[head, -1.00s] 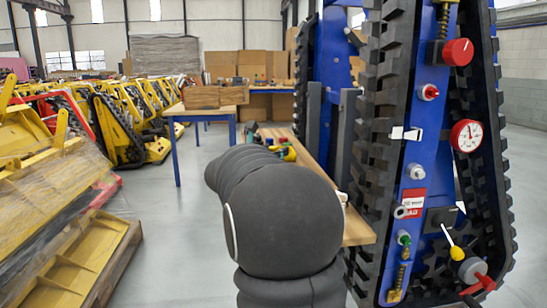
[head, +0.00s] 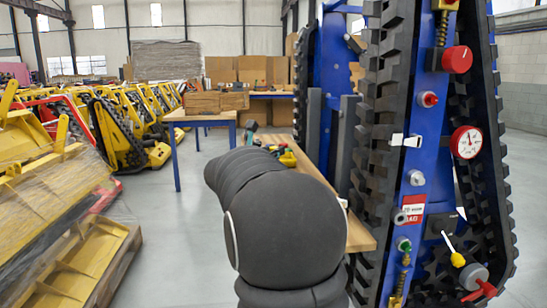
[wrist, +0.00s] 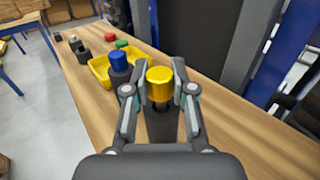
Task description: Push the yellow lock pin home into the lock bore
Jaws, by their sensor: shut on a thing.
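The yellow lock pin (wrist: 159,84) has a round yellow head, which sits between the fingers of my gripper (wrist: 160,88) in the wrist view. The fingers are shut on it from both sides. Its dark shaft points down at a dark grey cylindrical holder (wrist: 161,124) on the wooden table. I cannot tell whether the shaft tip is still inside the holder. The blue tracked carrier (head: 398,255) stands at the right in the head view. A grey ring with a dark opening (head: 400,217) sits beside its red-and-white label; I cannot tell for certain that this is the lock bore. My arm hides the gripper in the head view.
A blue-topped piece (wrist: 119,62) in a dark holder stands close to my left finger, beside a yellow tray (wrist: 98,69). The wooden table (head: 356,235) runs beside the carrier's black tracks. A yellow-knobbed lever (head: 457,260) and a gauge (head: 467,142) stick out from the carrier.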

